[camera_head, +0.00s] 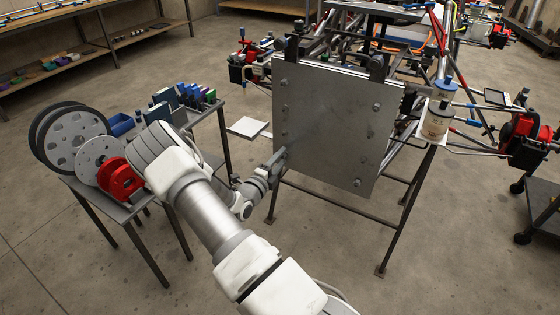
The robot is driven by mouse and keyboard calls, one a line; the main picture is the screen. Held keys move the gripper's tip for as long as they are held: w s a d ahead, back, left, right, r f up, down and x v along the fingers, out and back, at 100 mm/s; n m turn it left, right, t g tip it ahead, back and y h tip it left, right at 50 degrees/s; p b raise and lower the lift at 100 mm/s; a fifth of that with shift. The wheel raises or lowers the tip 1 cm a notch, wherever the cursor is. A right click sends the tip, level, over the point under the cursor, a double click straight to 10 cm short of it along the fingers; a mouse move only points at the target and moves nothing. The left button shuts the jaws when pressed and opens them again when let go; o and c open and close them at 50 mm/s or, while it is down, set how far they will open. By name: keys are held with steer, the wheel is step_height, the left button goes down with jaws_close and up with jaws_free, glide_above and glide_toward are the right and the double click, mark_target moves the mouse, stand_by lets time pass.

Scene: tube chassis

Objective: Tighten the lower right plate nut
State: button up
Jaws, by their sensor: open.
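A grey metal plate (328,125) stands upright at the front of the tube chassis (396,34). Several nuts show along its left and right edges. The lower right plate nut (357,183) sits near the plate's bottom right corner, uncovered. My gripper (279,157) is at the plate's lower left edge, close to a nut there. It is small in view and its jaws look open. I cannot tell whether it touches the plate. The lower right nut is well to the right of my gripper and apart from it.
A small table (203,112) at left holds discs, red rings (121,180) and boxes. The chassis rests on a dark metal stand (401,222). Red and black wheel assemblies (527,139) stick out at right. The floor before the plate is clear.

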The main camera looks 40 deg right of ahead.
jaws_close()
